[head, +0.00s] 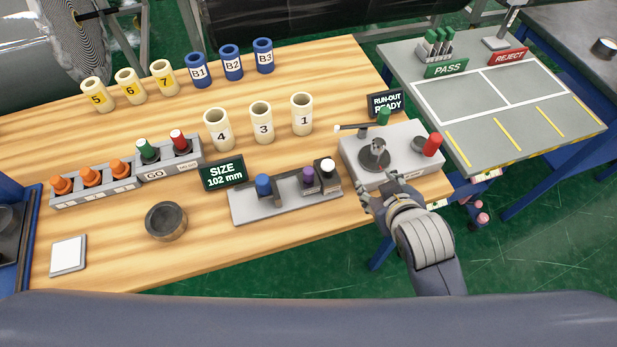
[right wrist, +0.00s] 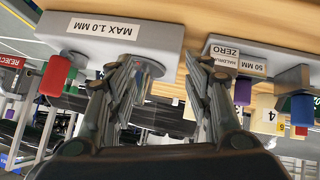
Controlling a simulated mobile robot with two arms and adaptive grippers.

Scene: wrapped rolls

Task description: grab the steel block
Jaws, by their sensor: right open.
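No piece is plainly marked as the steel block. Blue (head: 263,186) and purple (head: 308,178) knobs stand on the same base. My right gripper (head: 376,195) is open and empty at the table's front edge, just right of that base. In the right wrist view its spread fingers (right wrist: 168,95) show between two grey bases, with nothing gripped. My left gripper is not in view.
A run-out fixture (head: 400,140) with a red knob (head: 432,145) stands just beyond my right gripper. Numbered rolls (head: 261,120), a dark ring (head: 166,221) and a rack of orange knobs (head: 92,178) are on the wooden table. The front strip of the table is mostly clear.

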